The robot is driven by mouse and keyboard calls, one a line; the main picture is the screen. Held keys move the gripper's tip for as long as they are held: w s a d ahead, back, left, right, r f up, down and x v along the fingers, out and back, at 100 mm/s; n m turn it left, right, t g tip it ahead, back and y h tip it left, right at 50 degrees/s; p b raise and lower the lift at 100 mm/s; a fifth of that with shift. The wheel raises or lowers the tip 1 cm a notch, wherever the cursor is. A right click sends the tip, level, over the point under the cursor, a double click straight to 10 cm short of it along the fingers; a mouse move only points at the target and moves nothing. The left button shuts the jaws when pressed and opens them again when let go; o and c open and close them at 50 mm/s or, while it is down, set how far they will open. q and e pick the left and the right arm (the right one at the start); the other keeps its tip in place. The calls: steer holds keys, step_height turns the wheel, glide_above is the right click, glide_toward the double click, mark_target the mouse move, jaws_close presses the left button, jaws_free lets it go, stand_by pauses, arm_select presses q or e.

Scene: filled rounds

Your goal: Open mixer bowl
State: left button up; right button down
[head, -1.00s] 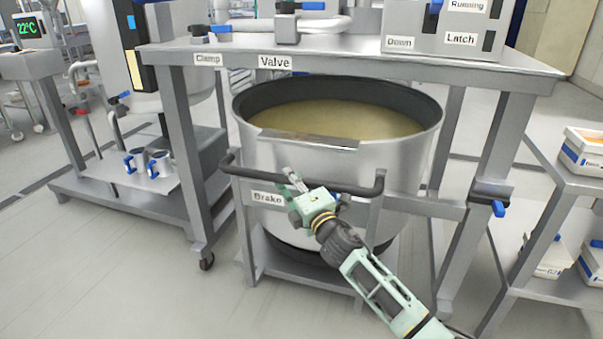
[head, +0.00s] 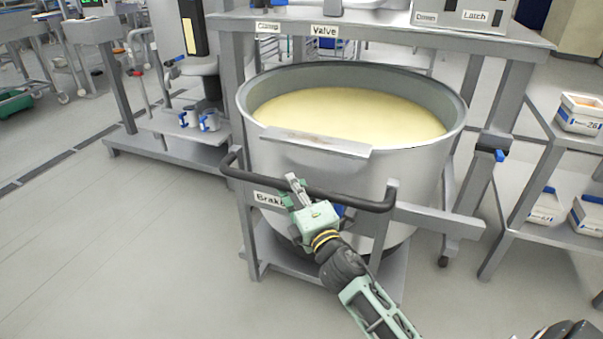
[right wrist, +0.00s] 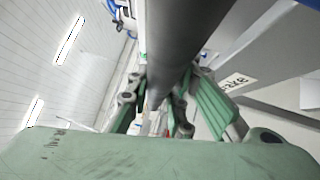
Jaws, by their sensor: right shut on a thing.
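The mixer bowl (head: 330,165) is a large steel bowl full of pale yellow stuff, on a wheeled frame. It stands mostly out in front of the mixer's steel table (head: 390,32). A dark handle bar (head: 350,201) runs across the front of the frame. My right gripper (head: 297,190) is shut on this bar left of its middle, near the "Brake" label (head: 268,199). In the right wrist view the bar (right wrist: 180,40) runs between the green fingers (right wrist: 160,100). The fingertips are partly hidden by the bar. My left gripper is out of view.
A rack with white boxes (head: 580,113) stands close on the right. A blue-handled lever (head: 499,155) is on the table's right leg. The floor at the front left is clear.

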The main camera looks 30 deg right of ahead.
steer(key=s+a, duration=0.7)
steer(key=a, duration=0.2)
steer(key=shift+s, duration=0.4)
steer(key=c, duration=1.6)
jaws_free()
steer(key=shift+a, duration=0.1)
steer(key=shift+o, duration=0.2)
steer(key=s+f, duration=0.1)
steer(key=s, duration=0.6)
steer(key=shift+s+a, duration=0.2)
